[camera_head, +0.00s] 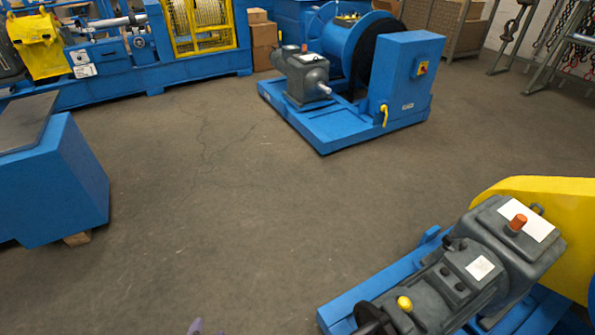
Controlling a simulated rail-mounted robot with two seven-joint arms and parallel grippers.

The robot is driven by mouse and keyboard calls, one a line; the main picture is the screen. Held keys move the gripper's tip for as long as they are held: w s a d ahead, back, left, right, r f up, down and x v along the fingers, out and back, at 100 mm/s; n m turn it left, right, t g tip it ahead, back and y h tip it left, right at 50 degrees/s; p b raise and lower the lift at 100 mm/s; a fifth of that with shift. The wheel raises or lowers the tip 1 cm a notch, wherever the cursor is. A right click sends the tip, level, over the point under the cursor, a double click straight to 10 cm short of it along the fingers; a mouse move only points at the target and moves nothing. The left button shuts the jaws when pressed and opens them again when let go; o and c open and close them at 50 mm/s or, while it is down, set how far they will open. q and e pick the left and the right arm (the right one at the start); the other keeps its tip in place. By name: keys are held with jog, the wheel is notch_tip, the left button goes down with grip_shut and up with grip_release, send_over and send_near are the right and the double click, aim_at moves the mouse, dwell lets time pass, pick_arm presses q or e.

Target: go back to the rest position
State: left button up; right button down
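A small grey-purple tip (196,326) pokes up at the bottom edge of the head view, left of the middle. It looks like the end of my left gripper, over the bare floor. The rest of it is cut off, so I cannot tell whether it is open or shut. My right gripper is not in view. A grey gear motor (450,285) with an orange cap and a yellow knob sits on a blue frame (372,290) at the lower right. A yellow guard (572,215) stands beside it, partly cut off.
A blue winch machine (408,75) with a grey motor stands at the back, right of centre. A blue block (55,185) with a dark top is at the left. A long blue machine (110,80) runs along the back left. The concrete floor (230,200) between is clear.

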pick_arm(q)
jog(key=s+a+r+n+g+h+p, duration=0.1)
jog(key=s+r+n+g+h+p, duration=0.2)
jog(key=s+r+p, duration=0.5)
jog(key=s+a+r+n+g+p, duration=0.15)
jog(key=s+r+g+p, duration=0.3)
jog(key=s+p, duration=0.65)
notch_tip(320, 180, up, 36)
jog(key=p, duration=3.6)
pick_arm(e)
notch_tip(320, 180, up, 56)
pick_arm(q)
notch_tip(320, 180, down, 68)
jog(key=b, duration=6.8)
jog(key=shift+s+d+n, duration=0.35)
jog(key=shift+d+n, duration=0.05)
jog(key=shift+n, duration=0.05)
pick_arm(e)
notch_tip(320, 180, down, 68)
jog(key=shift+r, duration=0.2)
pick_arm(q)
jog(key=shift+r+g, duration=0.15)
jog(key=shift+g, duration=0.1)
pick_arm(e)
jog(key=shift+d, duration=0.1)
